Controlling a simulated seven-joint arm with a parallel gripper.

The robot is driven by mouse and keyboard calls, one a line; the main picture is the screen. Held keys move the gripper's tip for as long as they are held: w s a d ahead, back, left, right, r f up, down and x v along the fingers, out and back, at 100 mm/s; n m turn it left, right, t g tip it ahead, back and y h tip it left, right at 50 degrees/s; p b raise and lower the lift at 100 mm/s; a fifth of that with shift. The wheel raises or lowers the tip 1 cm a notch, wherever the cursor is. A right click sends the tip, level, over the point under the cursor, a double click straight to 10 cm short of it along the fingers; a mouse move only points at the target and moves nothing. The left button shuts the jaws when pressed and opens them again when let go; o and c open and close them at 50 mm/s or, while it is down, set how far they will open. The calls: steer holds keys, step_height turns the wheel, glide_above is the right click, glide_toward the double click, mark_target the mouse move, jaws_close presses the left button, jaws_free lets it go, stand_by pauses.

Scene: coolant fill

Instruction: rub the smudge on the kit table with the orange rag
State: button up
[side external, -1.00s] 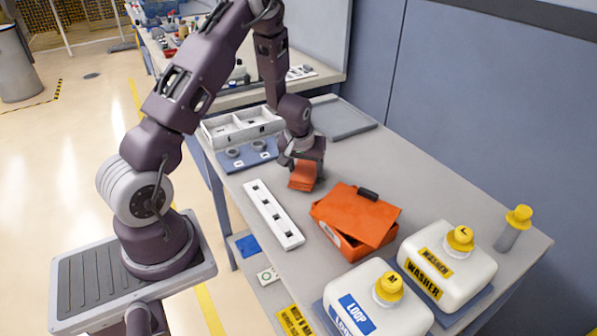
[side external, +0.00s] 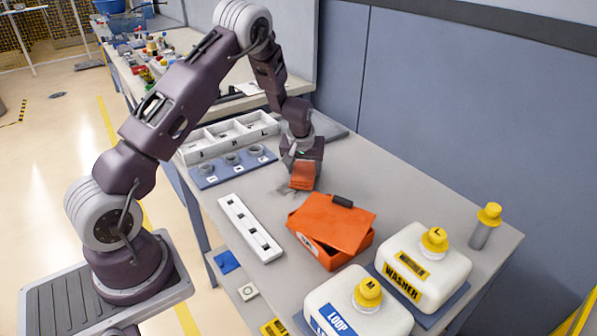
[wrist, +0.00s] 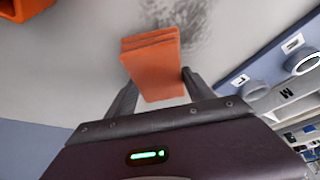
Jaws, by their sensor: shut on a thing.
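The orange rag (side external: 302,181) is a folded stack held in my gripper (side external: 302,168), low over the grey kit table (side external: 400,190). The wrist view shows the rag (wrist: 152,62) between the two fingers of my gripper (wrist: 157,84), which are shut on it. A dark grey smudge (side external: 285,188) shows on the table just left of the rag in the side view. In the wrist view the smudge (wrist: 187,28) spreads beyond and to the right of the rag, whose edge overlaps it in the picture. I cannot tell whether the rag touches the table.
An orange box with a tilted lid (side external: 333,222) stands in front of the rag. A white slotted bar (side external: 250,228) and a blue plate with rings (side external: 232,166) lie to the left. A white divided tray (side external: 230,136) is behind. Two white jugs (side external: 425,268) stand at front right.

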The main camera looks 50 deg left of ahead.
mark_target(294, 174)
steer(key=s, duration=0.3)
steer(key=shift+s+f, duration=0.2)
steer(key=shift+f, duration=0.15)
steer(key=shift+s, duration=4.15)
step_height(294, 174, up, 8)
